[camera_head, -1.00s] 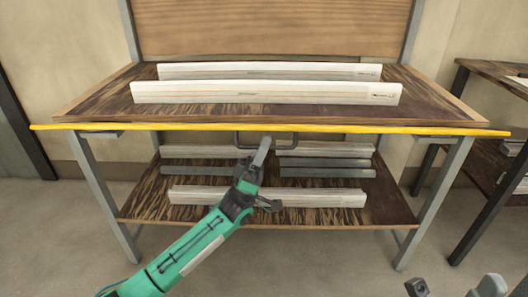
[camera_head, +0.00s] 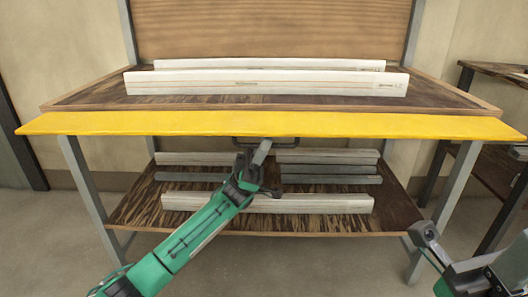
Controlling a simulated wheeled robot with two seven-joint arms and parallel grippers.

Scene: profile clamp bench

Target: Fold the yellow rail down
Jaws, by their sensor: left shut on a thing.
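The yellow rail (camera_head: 270,124) runs along the whole front edge of the bench, with a broad yellow face turned toward me. A dark bar handle (camera_head: 290,142) hangs below the middle of the rail. My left gripper (camera_head: 262,150) is shut on this handle, coming up from below; its fingertips partly cover the handle. My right gripper (camera_head: 427,238) is at the lower right, apart from the rail and in front of the bench's right leg; its jaw opening cannot be made out.
Two long white profiles (camera_head: 265,83) lie on the dark bench top (camera_head: 440,97) behind the rail. The lower shelf (camera_head: 140,209) holds several white and grey profiles. Grey bench legs (camera_head: 90,190) stand at both sides. Another dark table (camera_head: 495,75) stands at the right.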

